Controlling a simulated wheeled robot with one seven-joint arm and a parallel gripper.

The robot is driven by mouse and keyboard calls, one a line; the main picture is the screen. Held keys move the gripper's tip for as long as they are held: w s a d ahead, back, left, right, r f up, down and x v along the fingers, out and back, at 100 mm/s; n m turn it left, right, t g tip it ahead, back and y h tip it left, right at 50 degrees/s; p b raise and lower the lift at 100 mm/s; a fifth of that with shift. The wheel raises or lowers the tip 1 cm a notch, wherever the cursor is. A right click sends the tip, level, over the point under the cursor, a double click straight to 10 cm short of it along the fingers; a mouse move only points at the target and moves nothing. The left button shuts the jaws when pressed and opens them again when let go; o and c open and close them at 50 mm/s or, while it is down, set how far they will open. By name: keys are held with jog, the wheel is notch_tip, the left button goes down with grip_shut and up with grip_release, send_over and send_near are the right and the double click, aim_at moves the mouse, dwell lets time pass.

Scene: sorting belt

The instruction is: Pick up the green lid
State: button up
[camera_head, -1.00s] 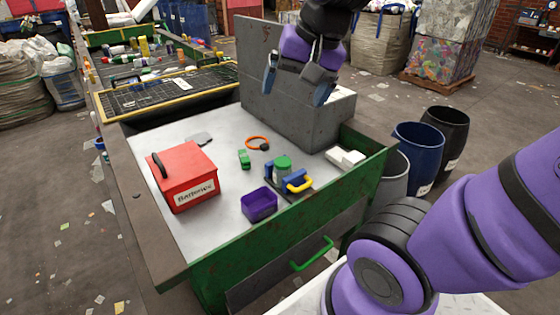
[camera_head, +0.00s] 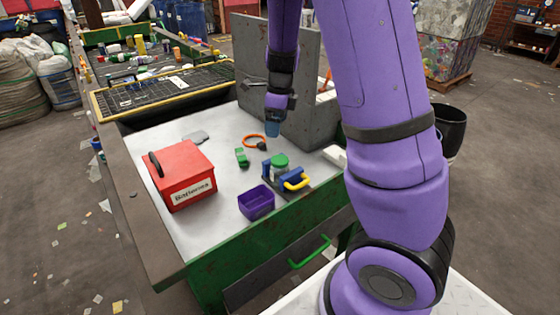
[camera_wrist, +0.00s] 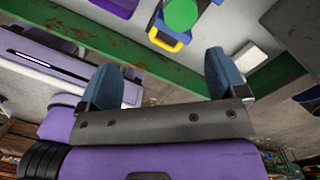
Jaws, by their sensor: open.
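The green lid (camera_head: 280,159) sits on top of a jar (camera_head: 280,171) held in a blue fixture on the table. In the wrist view the lid (camera_wrist: 181,13) is a round green disc at the top edge, partly cut off. My gripper (camera_head: 272,130) is above the table, behind and a little left of the lid in the head view, apart from it. In the wrist view my gripper (camera_wrist: 162,82) shows two blue fingertips spread wide with nothing between them.
The fixture has a yellow handle (camera_head: 297,182). A purple bin (camera_head: 256,203), a red batteries box (camera_head: 183,176), a small green object (camera_head: 241,157) and an orange ring (camera_head: 255,141) lie around it. A grey block (camera_head: 315,110) stands behind.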

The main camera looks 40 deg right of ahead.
notch_tip(320, 180, down, 4)
jog(key=w+d+r+m+h, duration=0.1)
jog(key=w+d+m, duration=0.1)
jog(key=d+m, duration=0.1)
send_over(281, 160)
jog(key=f, duration=0.6)
jog(key=shift+w, duration=0.25)
jog(key=shift+s+f, duration=0.15)
jog(key=shift+f, duration=1.15)
jog(key=shift+s+f, duration=0.1)
jog(key=shift+f, duration=1.2)
jog(key=shift+c, duration=0.4)
jog(key=c, duration=0.9)
